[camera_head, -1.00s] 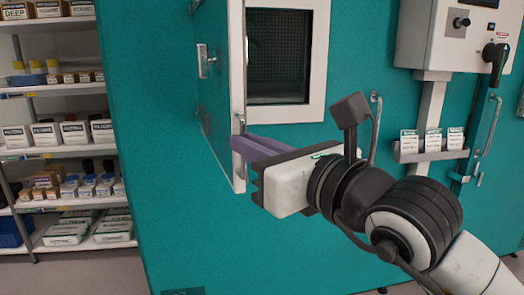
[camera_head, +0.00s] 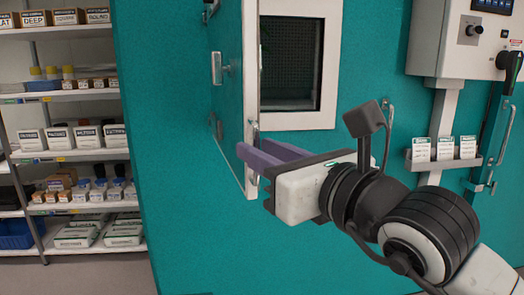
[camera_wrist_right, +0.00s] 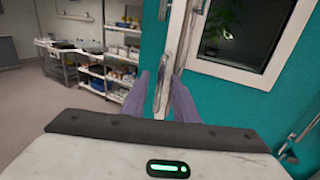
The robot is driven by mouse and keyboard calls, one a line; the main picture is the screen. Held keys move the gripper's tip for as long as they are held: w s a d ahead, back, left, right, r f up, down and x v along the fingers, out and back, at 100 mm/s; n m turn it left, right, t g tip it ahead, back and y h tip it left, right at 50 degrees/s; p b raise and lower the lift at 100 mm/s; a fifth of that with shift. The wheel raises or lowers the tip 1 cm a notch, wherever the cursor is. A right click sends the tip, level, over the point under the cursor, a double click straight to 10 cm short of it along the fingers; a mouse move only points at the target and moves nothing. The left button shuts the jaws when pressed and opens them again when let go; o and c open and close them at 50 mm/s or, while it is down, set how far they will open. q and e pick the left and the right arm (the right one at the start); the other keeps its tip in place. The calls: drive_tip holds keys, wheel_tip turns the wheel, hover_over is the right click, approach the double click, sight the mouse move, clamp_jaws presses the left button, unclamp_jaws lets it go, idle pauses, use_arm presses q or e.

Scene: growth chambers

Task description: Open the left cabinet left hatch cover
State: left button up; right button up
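The hatch cover (camera_head: 228,105) stands swung out from the teal cabinet wall, its white edge facing me. Behind it is the white-framed opening with a dark mesh window (camera_head: 290,62); the window also shows in the right wrist view (camera_wrist_right: 232,28). A metal handle (camera_wrist_right: 163,85) sits at the cover's edge. My right gripper (camera_head: 272,153) is at the lower part of this edge. Its purple fingers are apart, one on each side of the edge and handle, with gaps visible in the right wrist view (camera_wrist_right: 159,95). My left gripper is not in view.
Shelves with boxes and bottles (camera_head: 75,135) stand at the left. A control box (camera_head: 465,40) and a rack of white cards (camera_head: 443,155) are on the wall at the right. The floor in front of the shelves is clear.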

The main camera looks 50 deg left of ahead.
drive_tip(key=s+d+b, duration=0.1)
drive_tip(key=d+b, duration=0.1)
drive_tip(key=d, duration=0.8)
drive_tip(key=shift+b, duration=0.35)
drive_tip(key=shift+s, duration=0.1)
